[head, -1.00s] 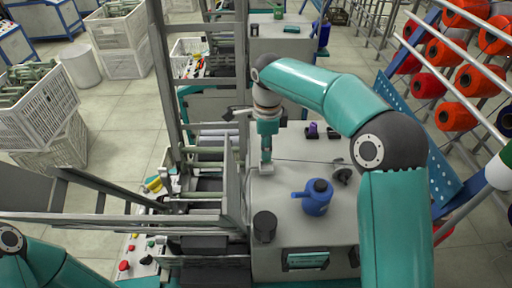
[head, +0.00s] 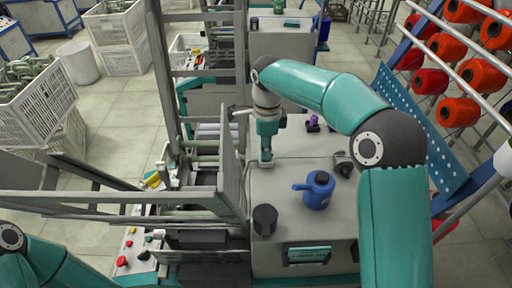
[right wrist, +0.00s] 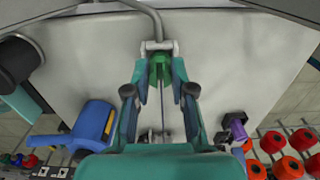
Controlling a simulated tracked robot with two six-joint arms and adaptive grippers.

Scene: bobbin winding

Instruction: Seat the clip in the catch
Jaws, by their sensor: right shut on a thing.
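My right gripper (right wrist: 159,82) points at a small grey bracket, which looks like the catch (right wrist: 151,46), on the grey machine top. Its teal fingers are shut on a small green clip (right wrist: 160,66). The clip is at the near side of the bracket, between its two ends; I cannot tell whether it is seated. In the head view my right gripper (head: 266,150) reaches down to the left edge of the machine top, and the clip is too small to make out there. Only part of my left arm shows at the lower left; its gripper is out of view.
A blue can (head: 318,190), a black cylinder (head: 265,219) and a dark fitting (head: 343,163) stand on the machine top. A purple item (head: 313,122) is farther back. A metal frame (head: 226,110) rises close left of my right gripper. Red spools (head: 465,112) hang at the right.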

